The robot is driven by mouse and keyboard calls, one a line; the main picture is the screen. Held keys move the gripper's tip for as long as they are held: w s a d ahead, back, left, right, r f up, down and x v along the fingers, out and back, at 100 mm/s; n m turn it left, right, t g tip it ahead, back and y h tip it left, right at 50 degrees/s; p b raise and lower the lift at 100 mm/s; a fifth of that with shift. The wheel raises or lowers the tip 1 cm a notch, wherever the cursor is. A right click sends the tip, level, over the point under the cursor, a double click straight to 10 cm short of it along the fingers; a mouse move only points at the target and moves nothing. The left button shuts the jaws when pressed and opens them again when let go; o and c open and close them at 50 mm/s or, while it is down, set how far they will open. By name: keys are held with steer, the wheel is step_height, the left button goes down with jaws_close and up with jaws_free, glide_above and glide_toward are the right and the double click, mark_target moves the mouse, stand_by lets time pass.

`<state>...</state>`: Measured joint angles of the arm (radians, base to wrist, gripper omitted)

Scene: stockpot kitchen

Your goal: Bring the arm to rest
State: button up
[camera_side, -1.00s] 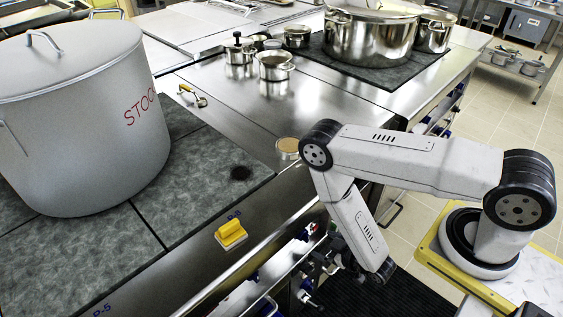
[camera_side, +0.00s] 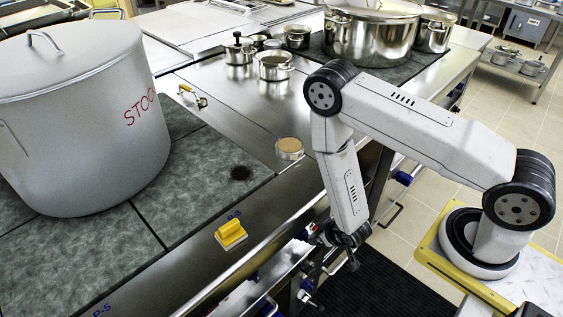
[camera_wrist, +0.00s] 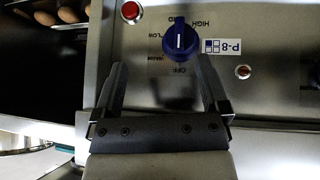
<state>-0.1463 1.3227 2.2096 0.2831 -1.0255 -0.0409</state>
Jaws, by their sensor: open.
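My gripper (camera_side: 350,250) hangs low in front of the stove's front panel in the side view, below the counter edge. In the wrist view my gripper (camera_wrist: 160,92) is open and empty, its two fingers apart. A blue knob (camera_wrist: 180,40) on the panel marked P-8 shows beyond and between the fingertips, apart from them as far as I can tell. A red light (camera_wrist: 130,11) sits left of the knob.
A large stockpot (camera_side: 80,120) stands on the dark cooktop (camera_side: 195,205) at left. Several steel pots, including a small one (camera_side: 275,68), stand farther back. The floor between stove and my base has a dark mat (camera_side: 375,290).

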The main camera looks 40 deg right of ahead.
steer(key=s+r+g+y, duration=0.2)
steer(key=s+r+g, duration=0.1)
steer(key=r, duration=2.6)
steer(key=shift+d+g, duration=0.15)
steer(key=shift+g, duration=0.75)
